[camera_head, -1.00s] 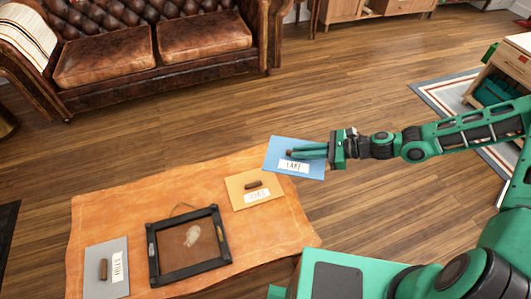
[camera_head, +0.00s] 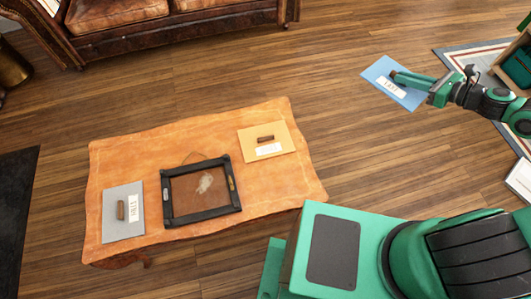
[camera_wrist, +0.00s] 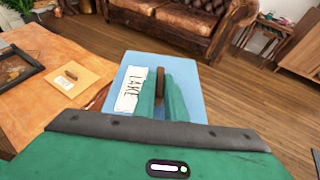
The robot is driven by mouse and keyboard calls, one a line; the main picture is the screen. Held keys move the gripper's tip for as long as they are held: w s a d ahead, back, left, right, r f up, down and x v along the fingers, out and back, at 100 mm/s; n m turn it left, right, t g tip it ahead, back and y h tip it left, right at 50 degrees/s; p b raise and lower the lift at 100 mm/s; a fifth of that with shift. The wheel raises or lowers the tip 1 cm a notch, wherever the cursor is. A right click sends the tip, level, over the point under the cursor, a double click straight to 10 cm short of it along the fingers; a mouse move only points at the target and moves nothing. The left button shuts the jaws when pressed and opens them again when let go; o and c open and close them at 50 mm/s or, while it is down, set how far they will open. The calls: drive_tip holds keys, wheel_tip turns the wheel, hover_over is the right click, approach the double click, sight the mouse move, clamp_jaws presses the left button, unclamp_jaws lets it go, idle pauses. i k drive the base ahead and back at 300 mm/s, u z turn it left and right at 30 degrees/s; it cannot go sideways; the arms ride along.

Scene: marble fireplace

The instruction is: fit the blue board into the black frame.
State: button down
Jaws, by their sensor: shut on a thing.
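The blue board (camera_head: 379,75) has a white label reading LAKE and is held in the air over the floor, right of the table. My gripper (camera_head: 400,77) is shut on its brown handle. In the wrist view the blue board (camera_wrist: 190,75) fills the space ahead of my gripper (camera_wrist: 162,95), with the brown handle between the green fingers. The black frame (camera_head: 202,215) lies on the table with a brown inner panel bearing a pale patch. The frame's edge also shows at the left of the wrist view (camera_wrist: 32,68). The board is well apart from the frame.
The orange-brown table (camera_head: 120,170) also carries a yellow board (camera_head: 283,137) right of the frame and a grey board (camera_head: 112,228) left of it, each with a brown handle and label. A leather sofa (camera_head: 120,12) stands behind. Wood floor lies between.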

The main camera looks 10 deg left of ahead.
sight(200, 191)
drive_tip(key=u, duration=1.85)
